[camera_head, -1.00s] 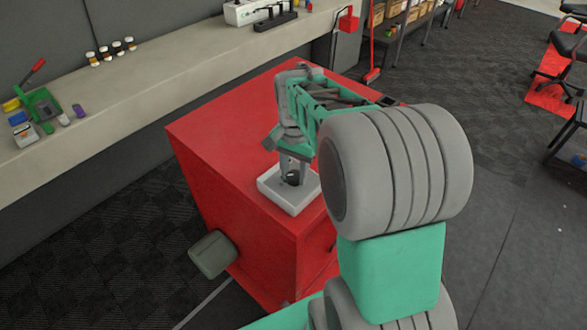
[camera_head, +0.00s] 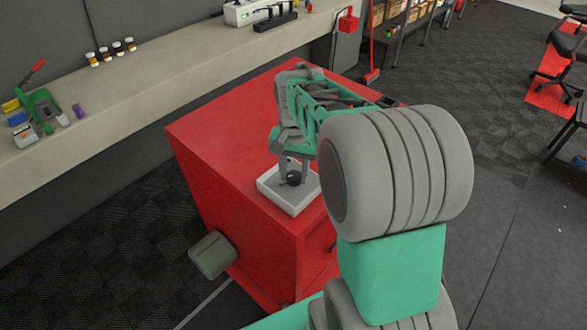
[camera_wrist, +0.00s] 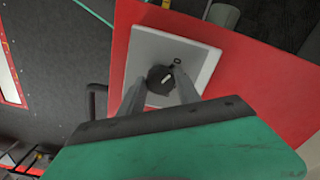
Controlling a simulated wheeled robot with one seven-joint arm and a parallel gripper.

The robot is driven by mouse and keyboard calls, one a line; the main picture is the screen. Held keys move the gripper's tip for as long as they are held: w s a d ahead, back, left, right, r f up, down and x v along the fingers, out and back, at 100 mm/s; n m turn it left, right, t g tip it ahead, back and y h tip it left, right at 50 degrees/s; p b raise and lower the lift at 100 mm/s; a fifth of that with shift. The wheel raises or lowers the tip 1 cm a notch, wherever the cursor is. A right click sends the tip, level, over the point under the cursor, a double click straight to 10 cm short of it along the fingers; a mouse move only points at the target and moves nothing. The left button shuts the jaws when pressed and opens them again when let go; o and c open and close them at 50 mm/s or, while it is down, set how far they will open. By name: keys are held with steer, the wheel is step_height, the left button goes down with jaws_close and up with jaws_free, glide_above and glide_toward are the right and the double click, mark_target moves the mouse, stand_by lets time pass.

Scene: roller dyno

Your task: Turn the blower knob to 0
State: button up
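The blower knob (camera_wrist: 161,79) is a small dark round knob with a white pointer line, on a pale square panel (camera_wrist: 199,63). In the wrist view the line slants up and right, towards a "0" mark (camera_wrist: 178,61) near the right fingertip. The knob (camera_head: 293,179) also shows on the panel (camera_head: 292,202) in the head view. My gripper (camera_wrist: 160,80) has one finger on each side of the knob, close against its edges; it appears shut on it. My gripper (camera_head: 294,170) points down over the panel in the head view.
The panel sits on top of a red cabinet (camera_head: 215,140). A grey-green cylinder (camera_head: 212,255) sticks out of its side. A long bench (camera_head: 130,90) with small bottles and tools runs along the wall behind. Dark floor lies around the cabinet.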

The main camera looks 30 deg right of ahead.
mark_target(294, 176)
steer(key=o, duration=0.4)
step_height(294, 176, up, 8)
steer(key=shift+b, duration=0.45)
steer(key=s+a+f+n+t, duration=0.1)
steer(key=s+a+n, duration=0.1)
steer(key=s+a, duration=0.1)
steer(key=s+a+f+n+t, duration=0.1)
steer(key=s+a+f+n, duration=0.1)
steer(key=s+a+n, duration=0.1)
steer(key=s+a+f+n+t, duration=0.1)
steer(key=s+a+f+n, duration=0.1)
steer(key=s+a+n, duration=0.1)
steer(key=shift+s+a+t, duration=0.2)
steer(key=shift+s+t, duration=0.1)
steer(key=shift+s, duration=0.4)
